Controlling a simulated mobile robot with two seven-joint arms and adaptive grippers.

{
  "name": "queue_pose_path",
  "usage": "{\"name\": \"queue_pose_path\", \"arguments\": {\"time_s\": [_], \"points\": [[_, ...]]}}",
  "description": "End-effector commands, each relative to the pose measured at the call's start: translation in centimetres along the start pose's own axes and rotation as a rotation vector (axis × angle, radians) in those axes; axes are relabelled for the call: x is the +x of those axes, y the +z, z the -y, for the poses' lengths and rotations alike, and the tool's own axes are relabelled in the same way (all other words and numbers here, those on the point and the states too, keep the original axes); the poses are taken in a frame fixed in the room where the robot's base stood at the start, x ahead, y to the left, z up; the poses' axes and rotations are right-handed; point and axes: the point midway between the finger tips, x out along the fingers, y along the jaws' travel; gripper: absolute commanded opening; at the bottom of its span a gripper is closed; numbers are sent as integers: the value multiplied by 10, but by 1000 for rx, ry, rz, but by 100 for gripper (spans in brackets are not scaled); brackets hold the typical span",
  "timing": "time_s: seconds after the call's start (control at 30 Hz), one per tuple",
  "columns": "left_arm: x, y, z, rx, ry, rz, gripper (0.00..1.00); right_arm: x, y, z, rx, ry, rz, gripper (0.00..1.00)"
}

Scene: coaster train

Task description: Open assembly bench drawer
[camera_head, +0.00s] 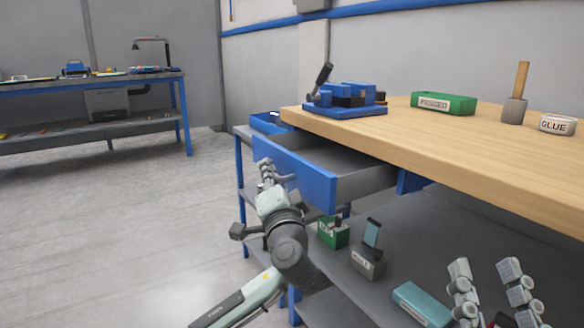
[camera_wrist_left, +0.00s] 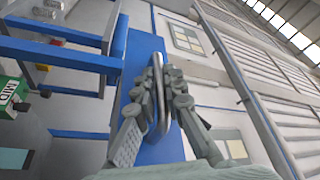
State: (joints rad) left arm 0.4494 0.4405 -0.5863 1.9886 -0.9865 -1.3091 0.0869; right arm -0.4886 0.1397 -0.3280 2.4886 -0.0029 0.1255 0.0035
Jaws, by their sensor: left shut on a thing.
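The assembly bench drawer, with its blue front (camera_head: 318,187) and grey inside, is pulled out from under the wooden bench top (camera_head: 400,135). The visible part of its inside looks empty. My left gripper (camera_head: 267,172) is at the outer face of the drawer front. In the left wrist view the fingers of my left gripper (camera_wrist_left: 165,85) are closed around the grey bar handle (camera_wrist_left: 157,75) on the blue front (camera_wrist_left: 133,65). My right gripper (camera_head: 492,275) is at the lower right of the head view, its fingers spread apart with nothing between them.
On the bench top stand a blue vise-like fixture (camera_head: 347,103), a green box (camera_head: 443,103), a mallet (camera_head: 516,95) and a glue tin (camera_head: 557,124). A lower shelf (camera_head: 400,245) holds a green bin (camera_head: 332,232), a grey bin (camera_head: 368,264) and a teal box (camera_head: 423,304). The floor (camera_head: 110,220) at left is clear.

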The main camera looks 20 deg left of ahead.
Motion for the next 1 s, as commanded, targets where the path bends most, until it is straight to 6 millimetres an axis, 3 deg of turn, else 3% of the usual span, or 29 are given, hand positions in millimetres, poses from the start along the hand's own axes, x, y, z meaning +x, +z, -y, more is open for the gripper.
{"name": "queue_pose_path", "arguments": {"time_s": [0.1,0.3,0.8,0.83,0.9,1.0], "points": [[-10,22,13,1,4,-1,0,0,2,0,1,-1,15,40],[-18,42,28,1,3,-2,0,0,3,1,1,-1,19,40],[-20,50,34,0,1,-2,0,0,3,1,2,-1,22,40],[-20,50,34,0,1,-2,11,0,3,1,2,-1,21,40],[-20,50,34,0,1,-2,19,0,3,1,2,-1,21,40],[-20,50,34,0,1,-2,19,0,2,1,2,-1,21,40]]}}
